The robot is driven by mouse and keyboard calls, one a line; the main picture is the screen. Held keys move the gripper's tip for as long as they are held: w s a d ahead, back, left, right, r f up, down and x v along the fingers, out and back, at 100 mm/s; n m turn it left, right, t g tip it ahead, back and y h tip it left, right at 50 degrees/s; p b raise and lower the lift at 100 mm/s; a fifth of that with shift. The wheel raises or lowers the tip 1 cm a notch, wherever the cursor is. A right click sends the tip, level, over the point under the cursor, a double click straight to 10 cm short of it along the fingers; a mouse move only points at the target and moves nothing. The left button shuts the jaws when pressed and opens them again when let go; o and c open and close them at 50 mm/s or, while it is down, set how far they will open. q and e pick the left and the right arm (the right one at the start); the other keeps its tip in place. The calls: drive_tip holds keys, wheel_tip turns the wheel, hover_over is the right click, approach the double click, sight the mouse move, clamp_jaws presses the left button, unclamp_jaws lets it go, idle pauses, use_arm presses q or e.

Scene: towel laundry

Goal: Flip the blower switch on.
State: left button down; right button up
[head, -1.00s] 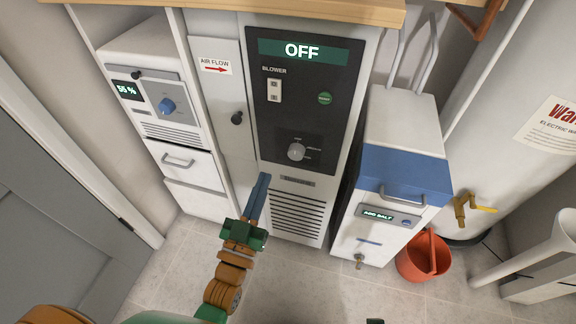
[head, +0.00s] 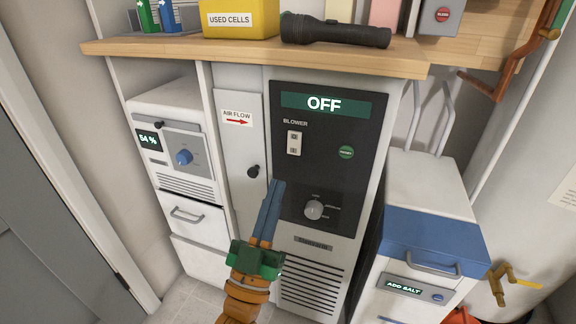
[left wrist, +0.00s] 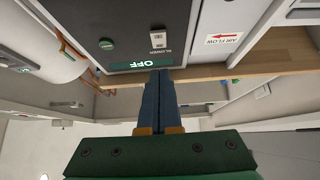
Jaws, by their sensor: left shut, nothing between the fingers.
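The blower switch (head: 294,144) is a small pale rocker plate under the word BLOWER on the dark panel (head: 370,110) of a white cabinet. The display (head: 323,104) above it reads OFF. In the left wrist view the switch (left wrist: 157,40) shows upside down, just beyond the fingertips. My left gripper (head: 278,184) has blue fingers, shut and empty. Its tips are below and slightly left of the switch in the head view, apart from it as far as I can tell. My right gripper is not in view.
A round green button (head: 346,152) and a grey knob (head: 314,210) share the panel. A wooden shelf (head: 245,52) juts out above, carrying a yellow USED CELLS box (head: 240,18) and a flashlight (head: 335,33). A blue-and-white salt unit (head: 432,235) stands right.

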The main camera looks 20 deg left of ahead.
sight(294, 147)
use_arm(q)
drive_tip(key=w, duration=0.2)
drive_tip(key=w+r+b, duration=0.1)
drive_tip(key=w, duration=0.2)
drive_tip(key=shift+w+d+r, duration=0.1)
drive_tip(key=shift+w+r, duration=0.1)
drive_tip(key=shift+w, duration=0.55)
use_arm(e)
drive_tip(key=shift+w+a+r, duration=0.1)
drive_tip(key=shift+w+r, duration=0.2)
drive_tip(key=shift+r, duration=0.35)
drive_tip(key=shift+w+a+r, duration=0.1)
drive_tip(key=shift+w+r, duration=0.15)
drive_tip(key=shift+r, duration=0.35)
